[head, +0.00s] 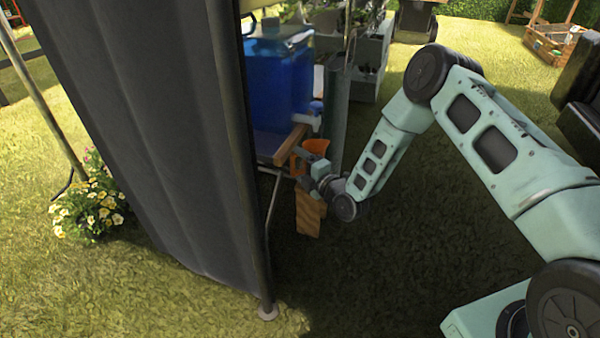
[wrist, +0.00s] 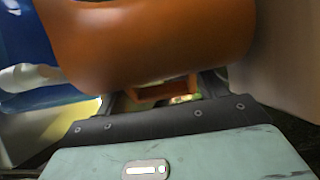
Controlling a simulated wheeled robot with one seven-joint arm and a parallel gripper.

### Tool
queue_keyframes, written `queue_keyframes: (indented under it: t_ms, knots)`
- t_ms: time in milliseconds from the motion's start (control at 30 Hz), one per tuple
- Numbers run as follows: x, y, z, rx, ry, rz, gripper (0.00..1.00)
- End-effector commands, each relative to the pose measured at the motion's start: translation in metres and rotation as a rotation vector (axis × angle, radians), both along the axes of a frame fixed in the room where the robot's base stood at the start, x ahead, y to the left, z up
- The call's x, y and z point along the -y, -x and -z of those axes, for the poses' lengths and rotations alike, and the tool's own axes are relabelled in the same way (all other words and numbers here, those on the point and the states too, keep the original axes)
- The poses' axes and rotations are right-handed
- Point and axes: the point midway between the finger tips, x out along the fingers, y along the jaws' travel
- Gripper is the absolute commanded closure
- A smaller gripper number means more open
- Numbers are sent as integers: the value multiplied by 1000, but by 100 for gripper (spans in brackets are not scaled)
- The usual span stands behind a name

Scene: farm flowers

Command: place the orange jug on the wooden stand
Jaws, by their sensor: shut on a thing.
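The orange jug (head: 317,147) is in my gripper (head: 314,172), close to the wooden edge of the table with the blue container. In the wrist view the jug (wrist: 160,40) fills the top, and my gripper (wrist: 163,92) is shut on its handle. The jug looks roughly upright, with its base hidden. A light wooden piece, seemingly the wooden stand (head: 309,212), shows just below my gripper in the head view. Its top is hidden behind the gripper, and I cannot tell whether the jug touches it.
A blue water container (head: 280,80) with a white tap (head: 308,120) stands on the wood-edged table (head: 290,145). A dark curtain (head: 165,130) hides much of the left. A green cylinder (head: 337,105) stands behind the jug. Grass is free in front.

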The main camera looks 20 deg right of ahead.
Motion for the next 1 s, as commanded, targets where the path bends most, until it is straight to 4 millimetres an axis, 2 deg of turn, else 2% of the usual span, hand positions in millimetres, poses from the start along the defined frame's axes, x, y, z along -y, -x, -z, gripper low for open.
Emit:
queue_keyframes:
  t_ms: [33,500,533,567,933,1000]
  knots:
    - [2,1,7,-3,0,3,52]
    - [1,2,9,-3,1,1,52]
    - [1,2,9,-3,1,1,27]
    - [1,2,8,-3,1,1,21]
    - [2,2,3,-4,1,2,21]
    - [5,10,2,-6,2,0,21]
